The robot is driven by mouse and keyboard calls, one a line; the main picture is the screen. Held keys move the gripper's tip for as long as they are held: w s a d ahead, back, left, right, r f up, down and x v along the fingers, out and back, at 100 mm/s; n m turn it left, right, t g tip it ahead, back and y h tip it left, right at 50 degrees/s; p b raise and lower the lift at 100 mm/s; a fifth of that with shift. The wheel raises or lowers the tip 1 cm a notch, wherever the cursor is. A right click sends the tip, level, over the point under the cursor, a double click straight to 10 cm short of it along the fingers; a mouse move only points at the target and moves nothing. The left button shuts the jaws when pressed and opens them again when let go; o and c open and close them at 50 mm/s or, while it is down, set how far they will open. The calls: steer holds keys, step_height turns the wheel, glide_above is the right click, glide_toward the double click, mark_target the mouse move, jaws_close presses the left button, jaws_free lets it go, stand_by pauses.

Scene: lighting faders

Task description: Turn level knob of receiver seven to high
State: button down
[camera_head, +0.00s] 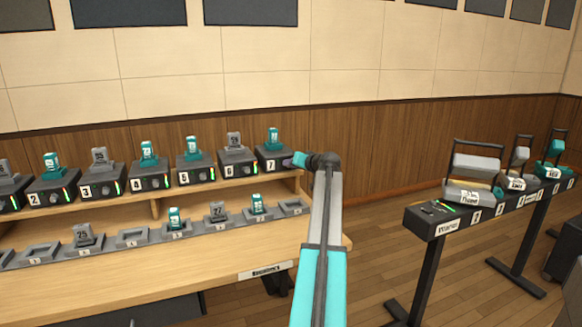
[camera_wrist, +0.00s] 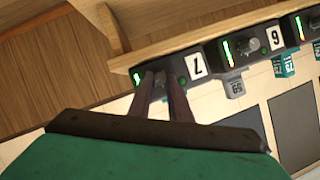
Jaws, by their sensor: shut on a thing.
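Receiver seven (camera_head: 272,151) is a black box marked 7 at the right end of the upper shelf, with a teal pack standing on it. In the wrist view, which is turned over, its front shows the 7 label (camera_wrist: 197,64), a lit green level strip (camera_wrist: 137,78) and a green light. My gripper (camera_head: 297,159) is at the right part of its front. In the wrist view my gripper's fingers (camera_wrist: 162,88) are shut on the level knob between the strip and the light. The knob is mostly hidden by the fingers, so its pointer cannot be read.
Receiver six (camera_head: 236,162) stands close to the left, with more receivers in the row. A lower row of charging cradles (camera_head: 132,237) holds several packs on the wooden desk (camera_head: 120,290). A black stand (camera_head: 430,222) with cases is on the right, with open floor between.

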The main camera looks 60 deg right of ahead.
steer(key=m+t, duration=0.1)
steer(key=m, duration=0.2)
steer(key=m+t+y+b, duration=0.1)
steer(key=m+t, duration=0.1)
steer(key=m, duration=0.1)
steer(key=f+m+t, duration=0.1)
steer(key=m, duration=0.2)
steer(key=shift+s+d+m+t+y+b, duration=0.15)
steer(key=shift+d+m+t+y+b, duration=0.15)
steer(key=shift+m+t+b, duration=0.1)
stand_by(0.5)
steer(key=c, duration=1.6)
jaws_free()
steer(key=shift+c, duration=0.2)
steer(key=shift+s, duration=0.1)
steer(key=v, duration=1.3)
steer(key=shift+s, duration=0.35)
